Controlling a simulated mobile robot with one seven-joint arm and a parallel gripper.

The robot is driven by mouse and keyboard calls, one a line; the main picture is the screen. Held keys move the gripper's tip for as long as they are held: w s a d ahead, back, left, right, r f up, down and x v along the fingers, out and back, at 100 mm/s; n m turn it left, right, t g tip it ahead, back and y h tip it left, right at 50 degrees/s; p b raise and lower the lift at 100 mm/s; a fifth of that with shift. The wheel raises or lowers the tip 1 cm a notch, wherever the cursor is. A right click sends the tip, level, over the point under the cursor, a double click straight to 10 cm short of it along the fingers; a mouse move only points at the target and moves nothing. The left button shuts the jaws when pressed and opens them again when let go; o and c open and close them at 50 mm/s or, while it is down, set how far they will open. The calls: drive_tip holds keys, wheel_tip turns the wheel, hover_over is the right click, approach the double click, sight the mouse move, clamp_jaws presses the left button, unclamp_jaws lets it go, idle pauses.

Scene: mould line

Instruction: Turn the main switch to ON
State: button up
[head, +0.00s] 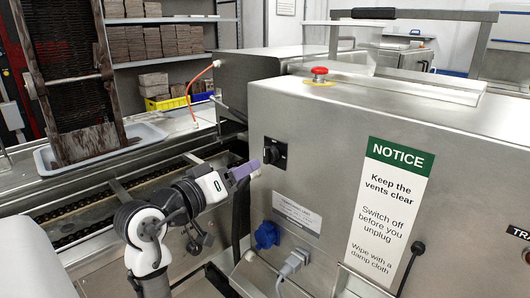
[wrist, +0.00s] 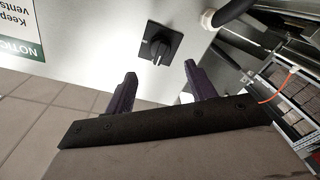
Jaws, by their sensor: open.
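The main switch (head: 274,153) is a black rotary knob on a dark square plate, on the steel side of the machine. In the wrist view the switch (wrist: 160,45) lies ahead of and between my fingertips, its raised handle pointing roughly up and down the picture with a slight tilt. Its markings are too small to read. My gripper (head: 257,168) is open and empty, just left of and slightly below the switch in the head view. In the wrist view both purple fingers of my gripper (wrist: 160,72) show apart, with a gap to the knob.
A red emergency button (head: 320,73) stands on top of the machine. Below the switch are a blue socket (head: 266,235) and a grey plug (head: 293,262) with a cable. A notice sign (head: 391,205) is right of it. A chain conveyor (head: 85,205) runs at left.

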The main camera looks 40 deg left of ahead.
sight(265, 158)
drive_tip(key=w+p, duration=0.2)
drive_tip(key=w, duration=0.6)
drive_tip(key=shift+w, duration=0.2)
drive_tip(key=c, duration=1)
